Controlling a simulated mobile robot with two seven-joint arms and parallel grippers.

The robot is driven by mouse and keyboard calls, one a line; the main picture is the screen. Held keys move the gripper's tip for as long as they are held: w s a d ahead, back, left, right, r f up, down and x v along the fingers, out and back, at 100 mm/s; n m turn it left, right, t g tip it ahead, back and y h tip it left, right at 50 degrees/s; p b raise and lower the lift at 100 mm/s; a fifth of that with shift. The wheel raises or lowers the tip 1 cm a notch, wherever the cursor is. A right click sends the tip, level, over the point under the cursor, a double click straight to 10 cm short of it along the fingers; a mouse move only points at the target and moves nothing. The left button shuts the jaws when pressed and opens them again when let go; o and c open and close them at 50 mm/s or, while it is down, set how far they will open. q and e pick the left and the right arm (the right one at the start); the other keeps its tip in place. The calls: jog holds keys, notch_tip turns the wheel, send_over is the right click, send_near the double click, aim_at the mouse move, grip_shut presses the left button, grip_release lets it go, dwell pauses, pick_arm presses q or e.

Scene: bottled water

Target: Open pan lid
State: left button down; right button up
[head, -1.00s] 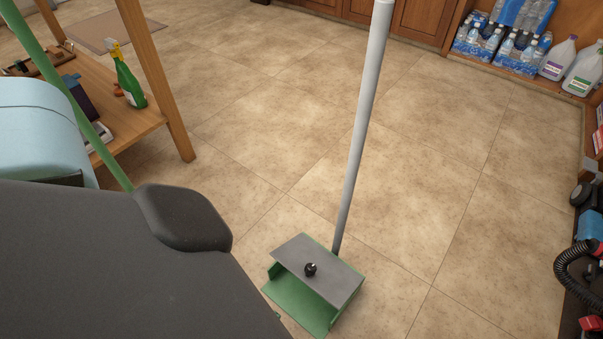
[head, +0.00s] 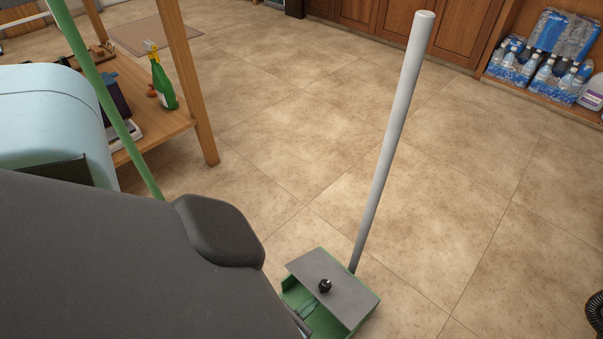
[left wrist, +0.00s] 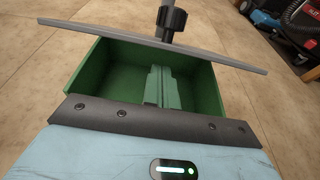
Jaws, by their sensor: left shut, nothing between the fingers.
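The pan is a green dustpan (head: 322,322) on the floor with a long grey handle (head: 388,150). My right gripper is not in view.
A wooden shelf unit (head: 205,110) with a green spray bottle (head: 162,82) stands at left. A light-blue rounded object (head: 50,120) and a green pole (head: 105,95) are nearer. Bottled water packs (head: 540,65) sit on a shelf at upper right. The tiled floor between is clear.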

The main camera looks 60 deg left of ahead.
pick_arm(q)
jog(key=shift+w+a+r, duration=0.1)
jog(key=shift+w+r, duration=0.3)
jog(key=shift+r, duration=0.35)
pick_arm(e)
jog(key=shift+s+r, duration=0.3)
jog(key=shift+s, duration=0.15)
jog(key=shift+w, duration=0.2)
pick_arm(q)
jog(key=shift+r+p, duration=0.1)
jog(key=shift+p, duration=0.3)
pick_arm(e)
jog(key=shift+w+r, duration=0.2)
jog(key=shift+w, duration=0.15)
